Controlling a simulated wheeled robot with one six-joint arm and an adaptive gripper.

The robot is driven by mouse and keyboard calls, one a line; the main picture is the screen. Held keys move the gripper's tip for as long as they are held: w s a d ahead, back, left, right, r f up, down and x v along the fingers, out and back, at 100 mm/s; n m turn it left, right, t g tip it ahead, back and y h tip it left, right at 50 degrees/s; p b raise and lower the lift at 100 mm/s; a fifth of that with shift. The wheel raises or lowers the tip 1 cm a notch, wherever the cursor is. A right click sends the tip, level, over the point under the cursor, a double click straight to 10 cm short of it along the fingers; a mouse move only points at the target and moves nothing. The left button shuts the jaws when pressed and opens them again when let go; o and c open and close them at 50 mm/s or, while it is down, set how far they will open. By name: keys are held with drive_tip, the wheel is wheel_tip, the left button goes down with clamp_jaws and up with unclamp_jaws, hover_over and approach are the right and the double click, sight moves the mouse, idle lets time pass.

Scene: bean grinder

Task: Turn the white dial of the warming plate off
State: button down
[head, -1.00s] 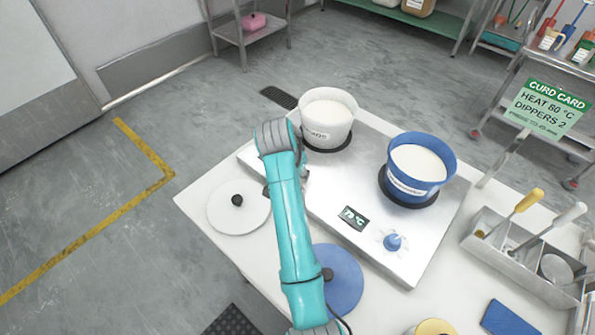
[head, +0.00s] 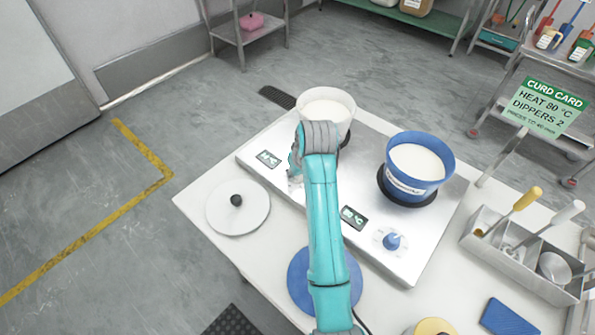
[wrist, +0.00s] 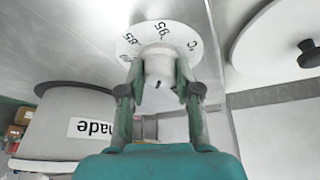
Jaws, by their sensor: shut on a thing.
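The warming plate (head: 370,215) is a flat silver unit on a white table, with a display and a dial for each side. In the wrist view the white dial (wrist: 160,32) has a round scale with 85, 95 and °C on it and a white knob in its middle. My gripper (wrist: 160,72) has its two fingers on either side of that knob, shut on it. In the head view my arm hides most of the gripper and the knob. The blue dial (head: 392,241) at the right is untouched.
A white pot (head: 327,105) and a blue pot (head: 418,165), both with white contents, stand on the plate. A white lid (head: 238,212) and a blue lid (head: 300,283) lie on the table in front. A tool rack (head: 520,250) stands right.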

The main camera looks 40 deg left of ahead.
drive_tip(key=n+g, duration=0.1)
drive_tip(key=n, duration=0.2)
drive_tip(key=shift+w+d+n, duration=0.1)
drive_tip(key=shift+n, duration=0.3)
drive_tip(key=n+g, duration=0.1)
drive_tip(key=n, duration=0.2)
drive_tip(key=shift+w+n+g, duration=0.1)
drive_tip(key=shift+n+g, duration=0.2)
drive_tip(key=shift+g, duration=0.1)
drive_tip(key=n+g, duration=0.1)
drive_tip(key=n, duration=0.2)
drive_tip(key=n+g, duration=0.1)
drive_tip(key=n, duration=0.2)
drive_tip(key=shift+h, duration=0.3)
drive_tip(key=shift+w+n, duration=0.1)
drive_tip(key=shift+n, duration=0.2)
drive_tip(key=c, duration=0.8)
unclamp_jaws()
